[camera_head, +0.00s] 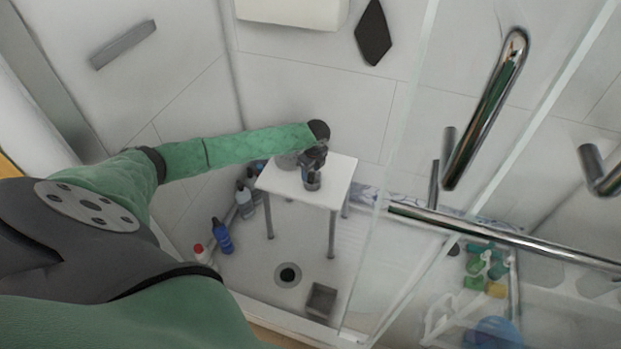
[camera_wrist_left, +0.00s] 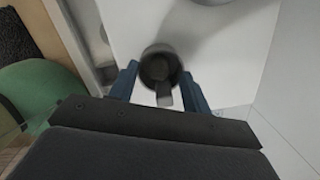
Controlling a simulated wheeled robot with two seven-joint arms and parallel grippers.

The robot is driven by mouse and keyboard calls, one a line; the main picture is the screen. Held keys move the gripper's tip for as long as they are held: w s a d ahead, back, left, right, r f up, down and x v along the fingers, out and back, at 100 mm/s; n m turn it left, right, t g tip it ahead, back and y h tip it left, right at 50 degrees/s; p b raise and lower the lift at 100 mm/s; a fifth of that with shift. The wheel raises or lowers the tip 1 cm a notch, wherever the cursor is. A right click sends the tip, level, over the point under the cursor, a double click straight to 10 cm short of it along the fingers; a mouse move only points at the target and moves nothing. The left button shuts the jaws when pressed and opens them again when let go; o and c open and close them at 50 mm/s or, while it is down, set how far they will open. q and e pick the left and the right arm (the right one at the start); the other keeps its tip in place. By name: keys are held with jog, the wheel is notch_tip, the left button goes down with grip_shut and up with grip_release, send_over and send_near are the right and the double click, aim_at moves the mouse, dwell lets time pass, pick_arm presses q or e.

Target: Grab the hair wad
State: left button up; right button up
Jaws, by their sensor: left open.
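My left gripper (camera_head: 316,158) is over the white stool (camera_head: 338,172) in the shower. In the left wrist view my left gripper (camera_wrist_left: 160,82) is open, its two blue fingers on either side of a dark grey cup-like object (camera_wrist_left: 158,62) with a handle-like part. I cannot tell whether the fingers touch it. This dark object (camera_head: 312,181) stands on the stool top in the head view. I cannot make out a hair wad for certain. The round floor drain (camera_head: 288,275) has a dark centre, too small to tell what is in it. My right gripper is not in view.
Several bottles, including a blue one (camera_head: 222,236) and a white one with a red cap (camera_head: 202,254), stand along the left wall. A small grey square object (camera_head: 321,299) is on the floor near the drain. Glass panels with a metal bar (camera_head: 500,235) close off the right side.

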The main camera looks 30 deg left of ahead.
pick_arm(q)
jog(key=shift+f, duration=0.15)
grip_shut()
